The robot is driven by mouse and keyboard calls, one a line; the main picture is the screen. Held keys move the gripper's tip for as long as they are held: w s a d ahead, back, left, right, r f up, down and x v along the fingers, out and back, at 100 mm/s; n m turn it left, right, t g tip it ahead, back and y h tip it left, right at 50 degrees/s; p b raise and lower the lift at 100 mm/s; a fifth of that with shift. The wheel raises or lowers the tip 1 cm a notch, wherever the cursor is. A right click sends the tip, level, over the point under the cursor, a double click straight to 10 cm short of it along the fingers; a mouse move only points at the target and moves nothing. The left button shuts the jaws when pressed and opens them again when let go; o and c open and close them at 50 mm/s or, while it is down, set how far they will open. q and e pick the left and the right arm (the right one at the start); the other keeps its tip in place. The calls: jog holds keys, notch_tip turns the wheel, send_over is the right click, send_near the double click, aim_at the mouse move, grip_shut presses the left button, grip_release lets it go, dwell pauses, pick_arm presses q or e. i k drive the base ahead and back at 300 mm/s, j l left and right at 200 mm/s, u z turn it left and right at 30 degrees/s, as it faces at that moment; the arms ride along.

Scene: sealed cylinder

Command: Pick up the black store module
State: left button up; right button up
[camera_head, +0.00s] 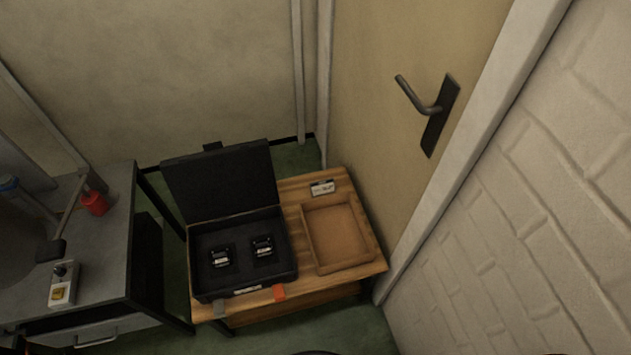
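An open black case (196,278) stands on a small wooden table (296,187), its lid (222,182) tilted up at the back. Two small black modules with pale, shiny parts sit apart in the dark lining of the case: a left module (220,258) and a right module (263,246). I cannot tell from their looks which is the store module. A small pale label is on the front of the case. Neither of my grippers is in view, and nothing touches the modules.
An empty wooden tray (309,238) and a small labelled block (322,187) are right of the case. An orange tab (279,292) is at the table's front edge. A grey desk (110,228) with a red object (95,202) and switch box (63,284) stands left; a door handle (420,103) is at right.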

aim_at(223, 258)
jog(key=u, duration=0.8)
